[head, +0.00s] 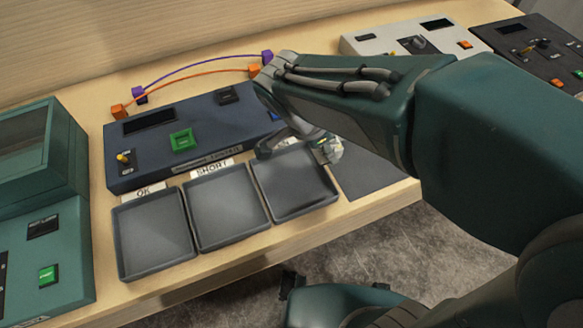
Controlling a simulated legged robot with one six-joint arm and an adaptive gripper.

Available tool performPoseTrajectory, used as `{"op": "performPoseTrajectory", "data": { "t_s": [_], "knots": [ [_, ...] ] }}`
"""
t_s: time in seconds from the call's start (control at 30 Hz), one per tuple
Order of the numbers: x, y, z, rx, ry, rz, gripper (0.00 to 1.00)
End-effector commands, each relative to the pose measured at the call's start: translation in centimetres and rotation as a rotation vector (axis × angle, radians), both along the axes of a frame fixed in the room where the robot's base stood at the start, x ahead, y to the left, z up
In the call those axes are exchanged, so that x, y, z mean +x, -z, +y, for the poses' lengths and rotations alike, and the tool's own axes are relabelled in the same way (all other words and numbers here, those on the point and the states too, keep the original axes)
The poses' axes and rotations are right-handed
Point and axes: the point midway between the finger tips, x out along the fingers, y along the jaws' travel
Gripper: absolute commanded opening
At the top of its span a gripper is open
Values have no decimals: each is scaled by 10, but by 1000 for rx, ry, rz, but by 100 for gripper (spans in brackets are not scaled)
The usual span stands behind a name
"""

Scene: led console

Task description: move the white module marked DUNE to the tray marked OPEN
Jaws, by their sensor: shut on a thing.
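My gripper (298,150) is over the back edge of the third tray (295,205), beside the console's right end. It is shut on a small pale thing (328,151), which looks like the white module. My fingers and arm hide most of it, and no marking on it can be read. The third tray is the rightmost of the row and is empty. Its label is mostly hidden behind my gripper, so I cannot read it. The other two trays carry the labels OK (144,191) and SHORT (212,170).
The OK tray (153,275) and SHORT tray (228,243) are empty. Behind them stands a dark blue console (150,160) with a green button. An orange and a purple lead arch behind it. A dark mat (385,178) lies right of the trays. A green machine (60,240) stands left.

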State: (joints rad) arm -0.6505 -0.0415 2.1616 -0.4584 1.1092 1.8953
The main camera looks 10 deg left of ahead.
Motion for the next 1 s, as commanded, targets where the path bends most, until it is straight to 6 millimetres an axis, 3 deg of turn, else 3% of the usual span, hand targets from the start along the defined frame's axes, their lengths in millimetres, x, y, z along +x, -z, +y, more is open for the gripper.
{"op": "performPoseTrajectory", "data": {
  "t_s": [0.1,0.33,0.57,0.8,1.0],
  "knots": [
    [-3,16,24,-4,-4,4,7],
    [-5,51,52,-2,-3,2,7],
    [-6,64,62,0,-2,1,7],
    [-6,96,64,0,-1,0,7],
    [-6,97,64,1,1,-1,7]
  ]
}}
